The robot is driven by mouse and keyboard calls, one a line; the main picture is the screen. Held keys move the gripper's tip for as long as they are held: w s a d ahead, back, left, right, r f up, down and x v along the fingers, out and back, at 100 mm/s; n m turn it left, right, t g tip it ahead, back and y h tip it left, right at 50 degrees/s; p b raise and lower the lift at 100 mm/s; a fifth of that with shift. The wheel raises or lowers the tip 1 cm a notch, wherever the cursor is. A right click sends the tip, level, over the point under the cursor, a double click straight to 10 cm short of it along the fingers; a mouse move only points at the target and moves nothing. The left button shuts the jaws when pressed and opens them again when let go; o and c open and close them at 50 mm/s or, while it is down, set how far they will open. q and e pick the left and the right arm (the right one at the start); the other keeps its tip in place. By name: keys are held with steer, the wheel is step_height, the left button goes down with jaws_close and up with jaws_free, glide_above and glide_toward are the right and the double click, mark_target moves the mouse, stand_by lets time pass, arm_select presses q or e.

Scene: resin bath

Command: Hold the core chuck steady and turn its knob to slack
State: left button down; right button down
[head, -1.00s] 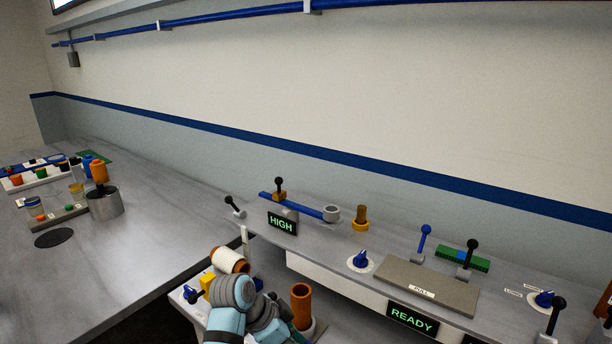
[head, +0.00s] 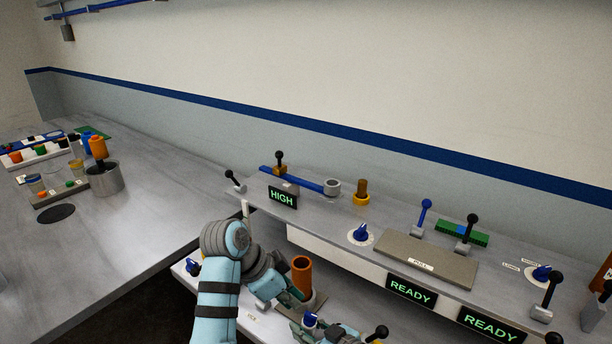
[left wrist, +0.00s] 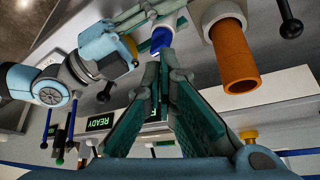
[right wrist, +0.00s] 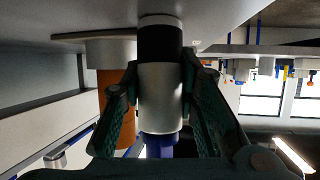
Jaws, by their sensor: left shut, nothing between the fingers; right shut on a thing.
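The core chuck shows in the right wrist view as a silver cylinder (right wrist: 160,97) with a black section and a blue knob (right wrist: 159,145) at its end. My right gripper (right wrist: 160,88) is shut around the silver body. In the head view the blue knob (head: 310,319) is seen among the fingers, and the chuck's body is mostly hidden. In the left wrist view the blue knob (left wrist: 162,39) lies just beyond the tips of my left gripper (left wrist: 166,58). My left gripper is shut with nothing between its fingers. Whether the tips touch the knob I cannot tell.
An orange tube (head: 302,275) stands close beside the chuck. Behind is a raised shelf with lit signs, levers and a blue dial (head: 361,232). A READY sign (head: 411,291) is on its front. The bench at left (head: 130,230) has free room.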

mark_target(310, 318)
arm_select(q)
steer(key=w+r+m, duration=0.2)
steer(key=w+r, duration=0.1)
steer(key=r, duration=0.1)
step_height(310, 318, down, 9)
steer(key=m+g, duration=0.1)
steer(key=m, duration=0.3)
steer(key=shift+d+f+g+y, duration=0.15)
steer(key=shift+g+y, duration=0.15)
steer(key=shift+g, duration=0.1)
steer(key=shift+s+d, duration=0.15)
steer(key=shift+d, duration=0.25)
